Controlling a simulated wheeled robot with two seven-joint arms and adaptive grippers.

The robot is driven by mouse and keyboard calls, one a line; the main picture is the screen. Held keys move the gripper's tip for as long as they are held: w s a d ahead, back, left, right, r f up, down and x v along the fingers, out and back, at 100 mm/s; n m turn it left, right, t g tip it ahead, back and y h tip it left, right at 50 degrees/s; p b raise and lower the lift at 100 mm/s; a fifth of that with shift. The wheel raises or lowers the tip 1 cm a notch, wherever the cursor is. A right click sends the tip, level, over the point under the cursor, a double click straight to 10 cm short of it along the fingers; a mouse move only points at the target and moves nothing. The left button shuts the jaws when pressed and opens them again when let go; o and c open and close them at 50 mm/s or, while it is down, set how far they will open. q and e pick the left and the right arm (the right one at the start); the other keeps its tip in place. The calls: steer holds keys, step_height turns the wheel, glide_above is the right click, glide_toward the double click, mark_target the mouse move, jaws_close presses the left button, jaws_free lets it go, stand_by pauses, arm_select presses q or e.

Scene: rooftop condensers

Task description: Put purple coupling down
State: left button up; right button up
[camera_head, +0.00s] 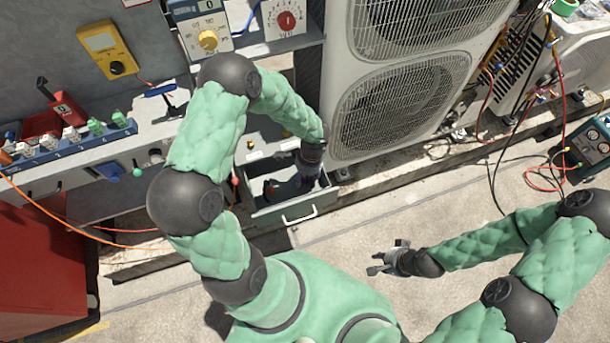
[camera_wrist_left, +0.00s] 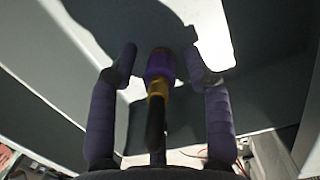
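The purple coupling (camera_wrist_left: 160,64) shows in the left wrist view, with a yellow band and a black stem running toward the camera. It lies between the two fingers of my left gripper (camera_wrist_left: 160,68), with a visible gap on each side. That gripper is open. In the head view my left gripper (camera_head: 300,181) reaches down into the open grey drawer (camera_head: 308,208), and I cannot make out the coupling clearly there. My right gripper (camera_head: 384,260) is open and empty over the pale floor, away from the drawer.
A large condenser unit (camera_head: 340,50) stands behind and right of the drawer. A bench (camera_head: 160,125) with a yellow meter (camera_head: 106,50) and a row of fittings is at left. A red cabinet (camera_head: 40,275) stands front left. Hoses hang at right. The floor by my right gripper is clear.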

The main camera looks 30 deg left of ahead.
arm_select(q)
steer(key=shift+r+p, duration=0.5)
steer(key=shift+r, duration=0.05)
step_height(320, 180, up, 12)
steer(key=w+d+p, duration=0.1)
steer(key=p, duration=0.4)
arm_select(e)
step_height(320, 180, up, 6)
steer(key=shift+r, duration=0.25)
arm_select(q)
steer(key=shift+w+f, duration=0.1)
